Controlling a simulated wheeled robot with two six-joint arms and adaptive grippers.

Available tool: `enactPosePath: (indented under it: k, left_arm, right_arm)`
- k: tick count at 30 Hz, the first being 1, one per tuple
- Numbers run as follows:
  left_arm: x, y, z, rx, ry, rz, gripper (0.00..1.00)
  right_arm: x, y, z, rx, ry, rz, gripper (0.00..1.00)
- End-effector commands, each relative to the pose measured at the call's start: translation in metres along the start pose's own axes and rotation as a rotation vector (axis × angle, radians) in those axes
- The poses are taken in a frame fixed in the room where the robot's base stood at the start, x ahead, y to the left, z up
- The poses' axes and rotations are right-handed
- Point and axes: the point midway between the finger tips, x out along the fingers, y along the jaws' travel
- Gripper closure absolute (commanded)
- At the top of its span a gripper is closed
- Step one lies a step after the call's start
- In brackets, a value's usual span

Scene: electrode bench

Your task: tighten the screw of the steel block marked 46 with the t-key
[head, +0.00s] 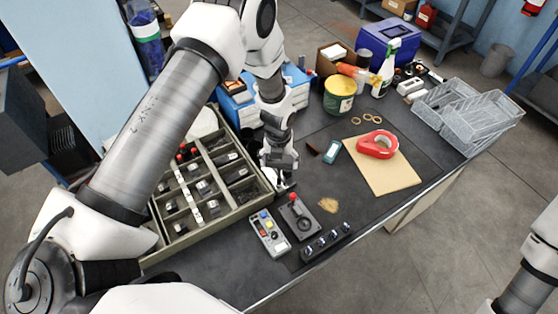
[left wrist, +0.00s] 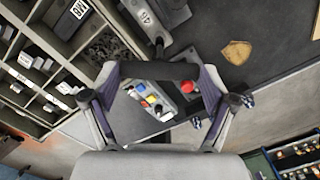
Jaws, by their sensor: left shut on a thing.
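My left gripper (head: 281,166) is shut on the t-key, beside the right side of the compartment tray. In the left wrist view, the t-key's dark crossbar (left wrist: 160,70) spans between the fingers of my left gripper (left wrist: 163,85). Its short shaft points away toward a pale steel block (left wrist: 172,10), whose label seems to read 46. In the head view the block (head: 287,184) is mostly hidden below the gripper. The screw is not visible, and I cannot tell whether the key's tip sits in it. My right gripper is out of view.
A compartment tray (head: 206,222) with labelled dark blocks stands left of the gripper. A grey control box (head: 269,236), a joystick box (head: 298,219) and a dark strip with several knobs (head: 327,241) lie in front. A red tape dispenser (head: 377,144) lies on a board to the right.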

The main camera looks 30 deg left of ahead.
Motion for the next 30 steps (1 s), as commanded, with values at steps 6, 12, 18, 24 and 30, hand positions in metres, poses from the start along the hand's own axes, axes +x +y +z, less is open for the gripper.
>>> enactPosePath:
  k: [6,12,18,24,30]
  left_arm:
    - [0.000,0.000,0.000,-0.001,0.001,0.000,0.50]
    - [-0.006,0.000,0.000,-0.001,0.000,0.000,0.50]
    - [-0.012,0.000,0.001,-0.001,0.000,0.000,0.50]
    - [-0.018,0.000,0.001,-0.001,0.000,0.000,0.50]
    - [-0.020,0.000,0.001,-0.001,0.000,0.000,0.50]
  right_arm:
    - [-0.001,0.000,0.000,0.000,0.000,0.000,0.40]
    - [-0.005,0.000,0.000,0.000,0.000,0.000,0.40]
    - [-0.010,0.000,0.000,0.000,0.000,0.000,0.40]
    - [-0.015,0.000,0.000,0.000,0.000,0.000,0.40]
    - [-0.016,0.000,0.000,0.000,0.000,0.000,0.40]
